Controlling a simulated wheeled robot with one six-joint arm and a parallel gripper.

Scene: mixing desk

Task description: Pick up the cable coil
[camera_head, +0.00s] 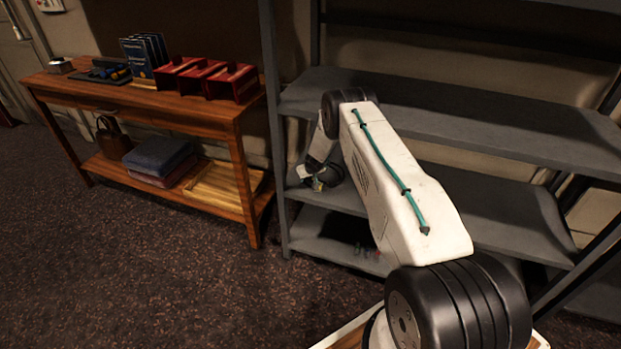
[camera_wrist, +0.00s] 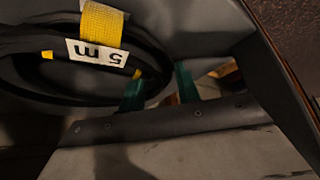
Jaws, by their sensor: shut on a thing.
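The cable coil (camera_wrist: 97,52) is a black ring with a yellow strap and a white "5 m" label, at the upper left of the wrist view. My gripper (camera_wrist: 158,86) has green fingertips at the coil's right edge and is shut on it. The edge of the coil hides part of the fingertips. In the head view the coil (camera_head: 331,178) is a small dark shape at the grey shelf unit, below the end of my arm. My arm hides most of the gripper there. I cannot tell whether the coil touches the shelf.
The grey shelf unit (camera_head: 460,125) has boards above and below the coil and an upright post (camera_head: 276,130) to its left. A wooden table (camera_head: 165,110) on the left holds red holders (camera_head: 230,82) and blue books (camera_head: 146,55). The floor in front is clear.

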